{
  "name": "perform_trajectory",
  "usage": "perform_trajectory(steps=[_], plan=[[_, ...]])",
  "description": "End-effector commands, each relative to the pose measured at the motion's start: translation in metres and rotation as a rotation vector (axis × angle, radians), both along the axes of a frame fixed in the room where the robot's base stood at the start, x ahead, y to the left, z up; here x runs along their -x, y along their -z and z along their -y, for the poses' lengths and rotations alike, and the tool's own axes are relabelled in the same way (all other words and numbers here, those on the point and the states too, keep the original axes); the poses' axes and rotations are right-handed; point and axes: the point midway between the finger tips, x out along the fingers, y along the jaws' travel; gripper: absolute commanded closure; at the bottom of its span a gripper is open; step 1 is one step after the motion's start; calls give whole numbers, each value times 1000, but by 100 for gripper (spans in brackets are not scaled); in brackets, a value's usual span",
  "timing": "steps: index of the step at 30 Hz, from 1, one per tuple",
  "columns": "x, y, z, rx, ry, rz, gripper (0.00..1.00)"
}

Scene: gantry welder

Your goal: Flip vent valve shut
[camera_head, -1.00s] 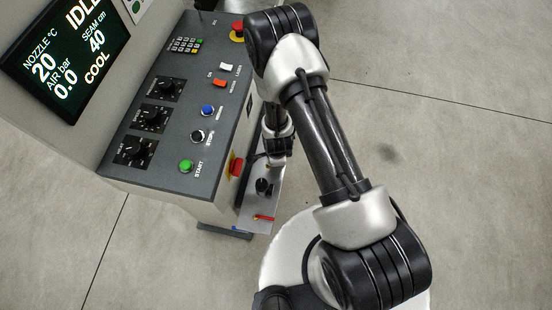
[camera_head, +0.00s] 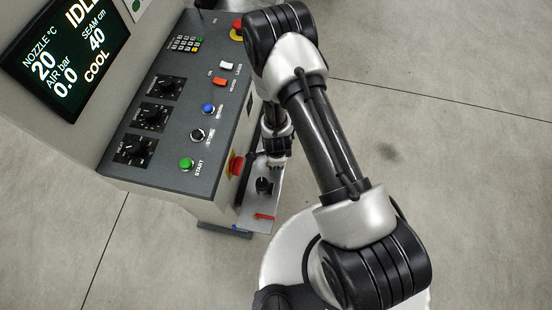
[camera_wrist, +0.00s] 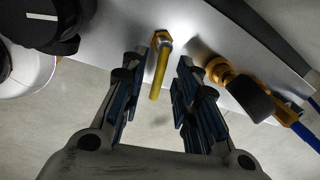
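A small valve with a yellow lever (camera_wrist: 160,70) and a brass nut sits on the light metal plate (camera_wrist: 110,45) in the wrist view. The lever points out between the two fingers of my gripper (camera_wrist: 158,100). The fingers are open, one on each side of the lever, with a gap on both sides. No label shows, so I cannot tell if this is the vent valve. In the head view my gripper (camera_head: 275,160) is small and partly hidden beside the console. A red lever (camera_head: 264,216) shows lower on the same side plate.
A black knob (camera_wrist: 45,25) is at upper left in the wrist view. A brass fitting with a dark cap (camera_wrist: 248,97) and a blue hose (camera_wrist: 303,133) lie to the right. A red emergency button (camera_head: 236,166) is close to the gripper. Floor on the right is clear.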

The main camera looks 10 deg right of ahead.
Motion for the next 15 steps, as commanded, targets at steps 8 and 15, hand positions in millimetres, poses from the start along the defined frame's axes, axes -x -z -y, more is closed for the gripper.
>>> perform_trajectory(steps=[8, 15], plan=[[0, -1, 0, 0, 0, 1, 70], [4, -29, -1, -1, 0, 3, 70]])
